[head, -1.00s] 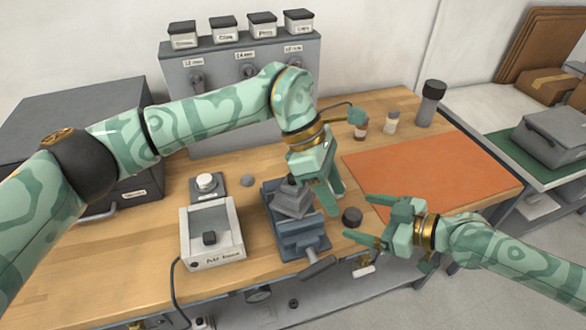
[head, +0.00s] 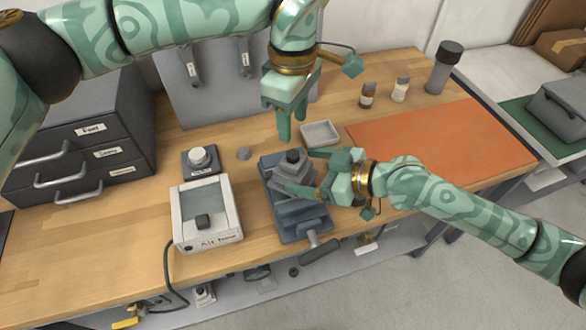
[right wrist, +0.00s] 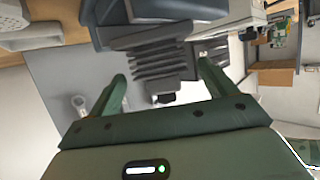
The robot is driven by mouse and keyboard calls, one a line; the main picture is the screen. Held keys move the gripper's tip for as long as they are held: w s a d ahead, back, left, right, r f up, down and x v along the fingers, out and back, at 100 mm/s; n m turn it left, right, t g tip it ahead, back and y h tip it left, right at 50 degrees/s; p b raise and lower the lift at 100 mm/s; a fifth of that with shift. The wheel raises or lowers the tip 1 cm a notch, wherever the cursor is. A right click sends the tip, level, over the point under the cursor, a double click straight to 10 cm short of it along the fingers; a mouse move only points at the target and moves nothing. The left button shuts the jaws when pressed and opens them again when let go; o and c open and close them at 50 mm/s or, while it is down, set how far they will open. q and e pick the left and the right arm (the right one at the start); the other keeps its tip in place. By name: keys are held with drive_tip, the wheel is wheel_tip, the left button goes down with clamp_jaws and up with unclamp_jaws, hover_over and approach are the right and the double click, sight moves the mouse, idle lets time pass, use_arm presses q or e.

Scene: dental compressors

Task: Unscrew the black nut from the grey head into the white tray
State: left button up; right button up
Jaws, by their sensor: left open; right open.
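The grey head (head: 292,177) sits clamped in the blue-grey vise (head: 300,215). The black nut (head: 293,156) is on top of the head. My right gripper (head: 303,172) is open, its fingers reaching in from the right beside the head and nut. In the right wrist view the ribbed grey head (right wrist: 160,62) shows between the open fingers, with a small dark piece, apparently the nut (right wrist: 165,98), at its end. I cannot tell whether the fingers touch it. The white tray (head: 322,134) lies behind the vise. My left gripper (head: 292,127) is open and empty, just left of the tray.
A white tester box (head: 207,226) stands left of the vise, with a round white knob on a grey base (head: 199,158) behind it. Grey drawers (head: 80,150) are at the far left. An orange mat (head: 430,140), two small bottles and a dark cylinder (head: 444,67) are at right.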

sight(303, 170)
drive_tip(key=x, duration=0.4)
drive_tip(key=shift+f, duration=0.1)
